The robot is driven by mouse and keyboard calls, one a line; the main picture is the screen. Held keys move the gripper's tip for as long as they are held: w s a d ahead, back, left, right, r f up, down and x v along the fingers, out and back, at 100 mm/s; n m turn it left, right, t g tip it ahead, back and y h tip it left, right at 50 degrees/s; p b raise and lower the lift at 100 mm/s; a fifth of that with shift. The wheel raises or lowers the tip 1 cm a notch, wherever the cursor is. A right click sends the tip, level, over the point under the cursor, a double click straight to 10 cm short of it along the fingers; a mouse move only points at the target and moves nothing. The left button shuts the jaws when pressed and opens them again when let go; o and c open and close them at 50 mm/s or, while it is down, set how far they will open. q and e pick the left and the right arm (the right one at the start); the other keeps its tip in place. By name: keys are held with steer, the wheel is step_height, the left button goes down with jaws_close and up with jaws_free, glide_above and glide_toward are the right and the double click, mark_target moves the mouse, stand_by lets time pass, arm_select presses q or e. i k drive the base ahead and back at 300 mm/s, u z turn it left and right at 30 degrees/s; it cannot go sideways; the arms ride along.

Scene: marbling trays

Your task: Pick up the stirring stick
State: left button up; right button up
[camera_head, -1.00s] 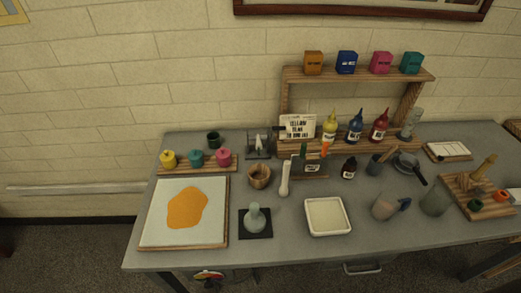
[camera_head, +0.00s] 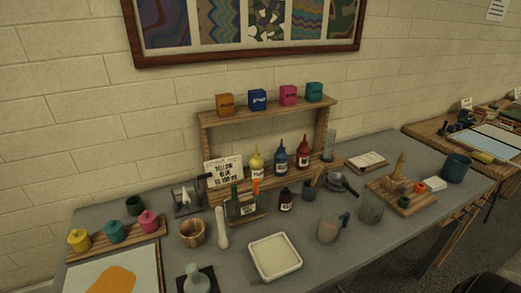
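A thin brown stick (camera_head: 317,176) leans out of a dark blue-grey cup (camera_head: 308,193) near the middle of the table, beside a pan. It may be the stirring stick, but it is too small to tell for sure. Its lower end is hidden in the cup. A pale upright pestle-like piece (camera_head: 222,228) stands next to a wooden bowl (camera_head: 192,233). Neither of my grippers shows in the head view.
A grey table (camera_head: 330,270) carries a white tray (camera_head: 274,257), a jug (camera_head: 329,229), a glass beaker (camera_head: 370,207) and a dark bottle (camera_head: 285,200). A wooden shelf (camera_head: 268,108) stands behind, with ink bottles below. A second table (camera_head: 450,128) is at right.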

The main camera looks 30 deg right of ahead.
mark_target(320, 168)
steer(key=z, duration=1.35)
